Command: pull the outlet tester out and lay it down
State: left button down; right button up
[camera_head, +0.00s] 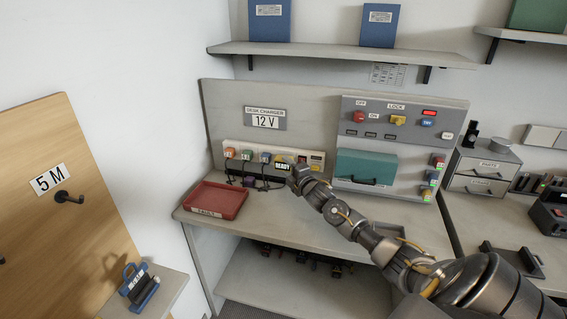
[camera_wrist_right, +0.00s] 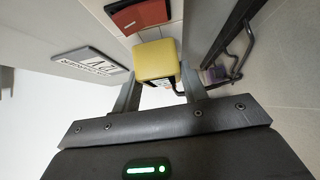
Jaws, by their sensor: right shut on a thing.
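My right gripper (camera_head: 297,172) is at the front of the charger strip (camera_head: 318,170), below the sign reading 12 V. In the right wrist view its two fingers (camera_wrist_right: 160,88) are shut on a small yellow block, which looks like the outlet tester (camera_wrist_right: 156,58). The block is close to the pale strip surface; I cannot tell whether it is still plugged in. In the head view my gripper and arm largely hide this spot. A red-orange block (camera_wrist_right: 138,15) sits beside it in the wrist view. My left gripper is not in view.
A red tray (camera_head: 215,200) stands left on the desk. A teal box (camera_head: 365,164) is to the right. The desk front is partly bare.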

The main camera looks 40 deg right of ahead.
jog(key=shift+s+a+p, duration=0.55)
jog(key=shift+a+p, duration=0.05)
jog(key=shift+a, duration=0.1)
dwell(0.7)
jog(key=shift+s+a+r+p, duration=0.1)
jog(key=shift+s+a+p, duration=0.2)
jog(key=shift+a+p, duration=0.2)
jog(key=shift+s+a+p, duration=0.55)
jog(key=shift+s+a, duration=0.1)
jog(key=shift+a, duration=0.25)
